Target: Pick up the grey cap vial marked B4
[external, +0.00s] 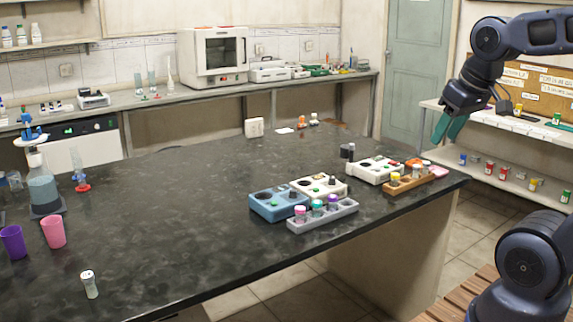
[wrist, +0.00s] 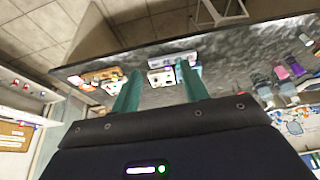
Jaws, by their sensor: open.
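My gripper (external: 448,130) is open and empty, raised in the air near the right end of the dark bench. Its two teal fingers also show in the wrist view (wrist: 159,72), spread apart with the bench behind them. No label B4 is legible in either view. A lone pale vial with a whitish-grey cap (external: 89,284) stands upright at the bench's front left, far from my gripper. Small vials with several cap colours, including a greyish one (external: 475,160), stand on the lower shelf at the right. I cannot tell which is B4.
A grey rack (external: 345,214) and a wooden rack (external: 405,186) hold coloured-cap vials near the bench's front edge. Blue (external: 270,212) and white (external: 372,177) stirrers stand beside them. Pink (external: 53,232) and purple (external: 12,243) cups stand left. The bench's middle is clear.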

